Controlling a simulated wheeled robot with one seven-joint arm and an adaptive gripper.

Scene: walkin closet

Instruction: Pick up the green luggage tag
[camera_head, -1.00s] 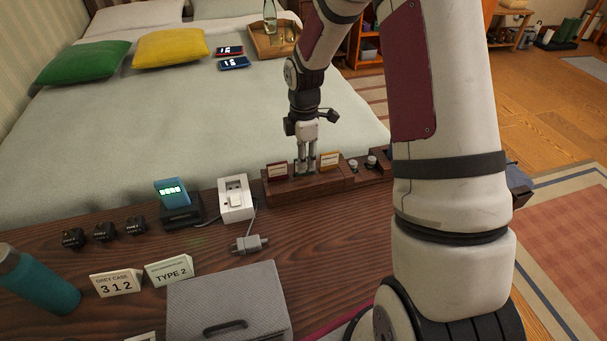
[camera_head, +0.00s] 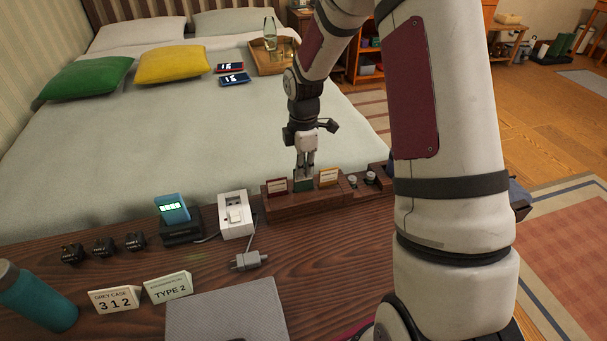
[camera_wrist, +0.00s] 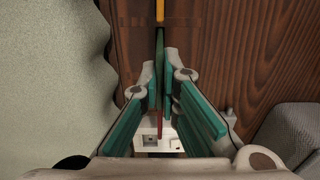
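The green luggage tag (camera_head: 303,184) stands upright at the wooden rack (camera_head: 322,205), between a red tag (camera_head: 277,187) and a yellow tag (camera_head: 328,177). My gripper (camera_head: 305,174) points down from above, its fingers closed together on the tag's upper part. In the wrist view the green tag (camera_wrist: 160,72) is a thin edge-on strip between the fingertips (camera_wrist: 161,68), with the yellow tag (camera_wrist: 160,12) above it and the red tag (camera_wrist: 160,128) below. I cannot tell whether the green tag's lower edge is clear of the rack.
A white socket box (camera_head: 236,214), a lit blue device (camera_head: 173,209) and a grey plug (camera_head: 250,261) lie left of the rack. Sign cards, a grey case (camera_head: 228,312) and a teal bottle (camera_head: 38,298) are nearer. The bed (camera_head: 190,130) lies behind.

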